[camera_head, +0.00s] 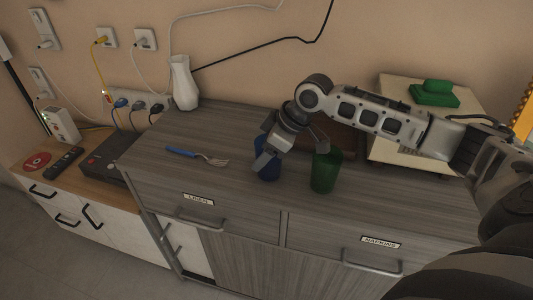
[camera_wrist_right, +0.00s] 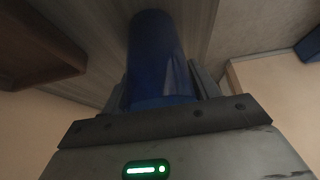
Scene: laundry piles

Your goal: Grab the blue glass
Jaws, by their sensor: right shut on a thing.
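The blue glass (camera_head: 268,172) stands on the grey wooden dresser top, partly hidden behind my right gripper (camera_head: 264,157) in the head view. In the right wrist view the blue glass (camera_wrist_right: 158,60) sits between the two fingers of my right gripper (camera_wrist_right: 164,90), which is shut on it. I cannot tell whether the glass touches the dresser top. My left gripper is not in view.
A green glass (camera_head: 325,170) stands just right of the blue glass. A fork with a blue handle (camera_head: 198,156) lies to the left. A white vase (camera_head: 184,84) stands at the back left. A pale box (camera_head: 391,146) with a green item (camera_head: 434,94) on it stands at the back right.

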